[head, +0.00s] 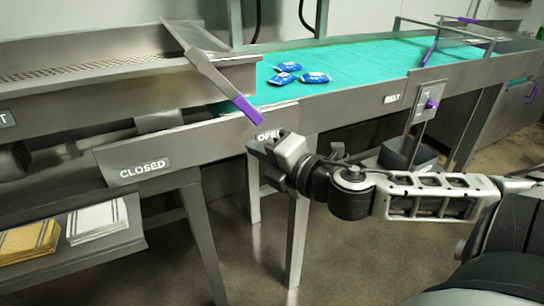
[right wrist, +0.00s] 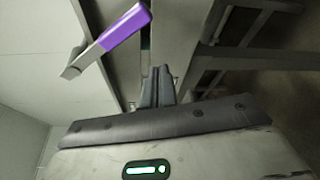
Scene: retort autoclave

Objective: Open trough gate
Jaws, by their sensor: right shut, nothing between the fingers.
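The trough gate's grey metal arm (head: 205,65) slants from the upper left down to the right and ends in a purple handle (head: 246,108). The handle's tip is just above the OPEN label (head: 266,134), which is partly hidden by my gripper. The CLOSED label (head: 145,170) is further left on the same rail. My right gripper (head: 258,148) is shut and empty, just below the handle's tip in the head view. In the right wrist view its closed fingers (right wrist: 157,86) are apart from the purple handle (right wrist: 125,28), which is up and to the left. My left gripper is out of view.
A green belt (head: 350,62) carries several blue-and-white pouches (head: 287,67). A grey post with a purple knob (head: 431,103) stands at the right by the BELT label (head: 392,98). A lower shelf (head: 125,240) at left holds yellow and white cloths (head: 97,221).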

